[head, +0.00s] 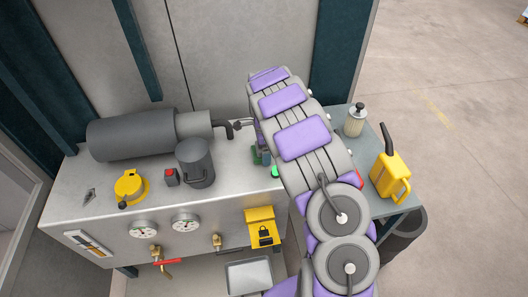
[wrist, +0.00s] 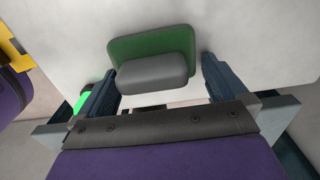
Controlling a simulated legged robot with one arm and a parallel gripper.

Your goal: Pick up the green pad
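In the wrist view, the green pad (wrist: 152,42) is a flat rounded green plate with a grey block-like part (wrist: 155,72) on its near side. It is on or just above a pale surface. My gripper (wrist: 160,66) is open, with one dark blue finger on each side of the grey part. A gap shows on both sides, so the fingers look apart from it. In the head view, my arm reaches down over the bench and hides most of the gripper. A small dark green patch (head: 266,158) shows beside the arm; I cannot tell whether it is the pad.
The metal bench (head: 75,190) holds a grey cylinder (head: 135,135), a dark mug-like can (head: 195,163) and a yellow round part (head: 130,187). A bright green button (head: 276,171) is close to my arm. A yellow can (head: 390,175) and a bottle (head: 355,120) stand right.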

